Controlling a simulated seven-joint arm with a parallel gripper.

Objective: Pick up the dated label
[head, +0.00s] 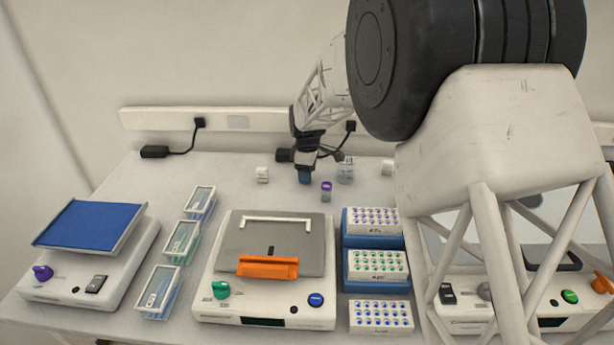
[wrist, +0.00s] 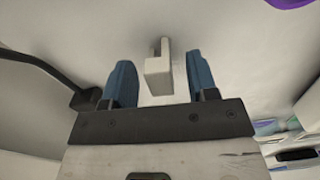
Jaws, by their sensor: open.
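My gripper (wrist: 157,83) is open in the wrist view, with its two blue fingers apart. A small white block-like piece (wrist: 158,70), which may be the dated label, stands in the gap between the fingers, clear of both. No writing on it can be read. In the head view my gripper (head: 305,177) points down over the back of the bench and hides what is directly behind it. A small white piece (head: 262,174) stands to its left there. I cannot tell whether this is the same piece.
A purple-capped vial (head: 326,191) and a clear jar (head: 345,170) stand close to the right of my gripper. Several vial racks (head: 376,267), an instrument with an orange bar (head: 267,267) and clear boxes (head: 182,241) fill the front. Cables run along the back wall.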

